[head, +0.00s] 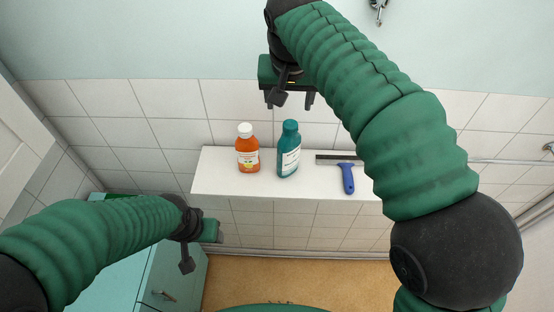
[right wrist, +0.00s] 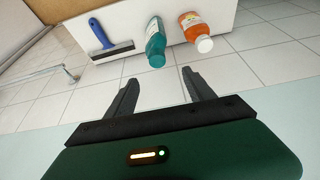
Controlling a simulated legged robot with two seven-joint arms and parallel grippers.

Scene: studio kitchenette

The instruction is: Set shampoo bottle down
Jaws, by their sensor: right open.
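The teal bottle (head: 289,148), which looks like the shampoo bottle, stands upright on a white tiled ledge (head: 220,183). It also shows in the right wrist view (right wrist: 155,42), ahead of the fingers.
An orange bottle with a white cap (head: 248,152) stands just left of the teal bottle. A blue squeegee (head: 347,176) lies to the right on the ledge. A teal cabinet (head: 175,275) is at lower left.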

